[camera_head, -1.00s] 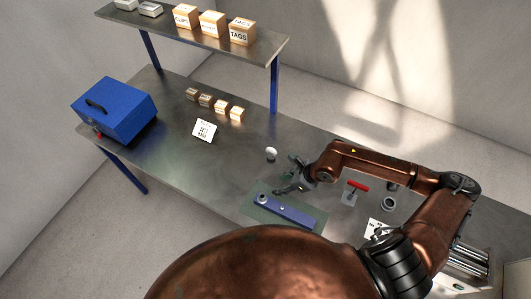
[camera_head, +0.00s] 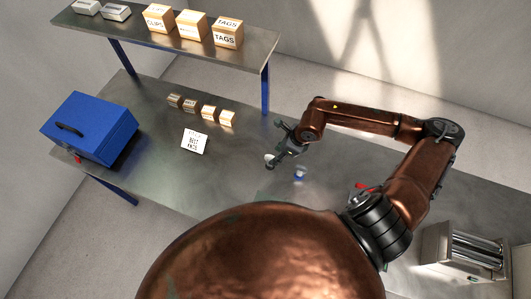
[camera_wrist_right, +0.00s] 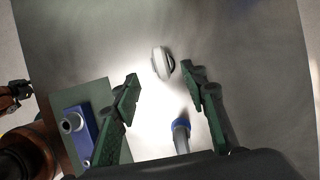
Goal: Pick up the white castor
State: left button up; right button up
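The white castor (camera_head: 268,158) lies on the grey bench, right by the fingers of my right gripper (camera_head: 275,145) in the head view. In the right wrist view the white castor (camera_wrist_right: 161,63) sits just ahead of and between the two green fingertips (camera_wrist_right: 162,77). These are spread apart, with nothing between them and no visible contact with the castor. A dark jointed part at the left edge of the wrist view (camera_wrist_right: 12,94) looks like my left gripper. It is too small and cut off to tell its state.
A blue-ringed piece (camera_head: 300,174) stands near my right gripper; it also shows between the lower fingers in the wrist view (camera_wrist_right: 180,127). A blue bar (camera_wrist_right: 85,136) lies on a green mat (camera_wrist_right: 97,94). A white card (camera_head: 194,141), small boxes and a blue toolbox (camera_head: 92,127) stand further left.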

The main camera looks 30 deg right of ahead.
aim_at(272, 157)
jog(key=shift+a+f, duration=0.25)
jog(key=shift+f, duration=0.1)
jog(key=x, duration=0.1)
jog(key=p+x, duration=0.1)
jog(key=x, duration=0.1)
jog(key=shift+w, duration=0.35)
jog(key=shift+x, duration=1.15)
jog(key=shift+d+f, duration=0.1)
jog(key=shift+f, duration=0.15)
jog(key=shift+w, duration=0.1)
jog(key=shift+c, duration=0.3)
jog(key=c, duration=0.6)
jog(key=shift+c, duration=0.8)
pick_arm(q)
jog(key=s, duration=0.1)
jog(key=s+r, duration=0.1)
jog(key=s, duration=0.1)
jog(key=shift+r, duration=0.2)
pick_arm(e)
grip_shut()
pick_arm(q)
jog(key=shift+w, duration=0.1)
